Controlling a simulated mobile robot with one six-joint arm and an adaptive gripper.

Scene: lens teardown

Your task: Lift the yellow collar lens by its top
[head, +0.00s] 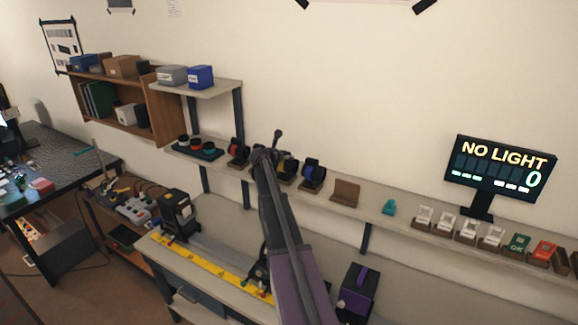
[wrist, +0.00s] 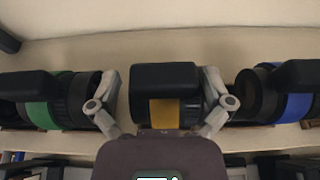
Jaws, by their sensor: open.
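The yellow collar lens (wrist: 166,112) is in the middle of the wrist view. It has a black body with a broad black block over its upper part and a yellow band below. My gripper (wrist: 161,100) is open, with one finger on each side of this lens. A narrow gap shows on the left; the right finger looks very close, and I cannot tell whether it touches. In the head view the yellow collar lens (head: 290,165) sits on the wall shelf, partly hidden by my gripper (head: 265,155).
In the wrist view, a green-collar lens (wrist: 40,113) is close on the left and a blue-collar lens (wrist: 295,106) on the right. In the head view, a red-collar lens (head: 238,149) and an empty brown stand (head: 345,192) share the shelf (head: 375,213). A display (head: 500,168) reads NO LIGHT.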

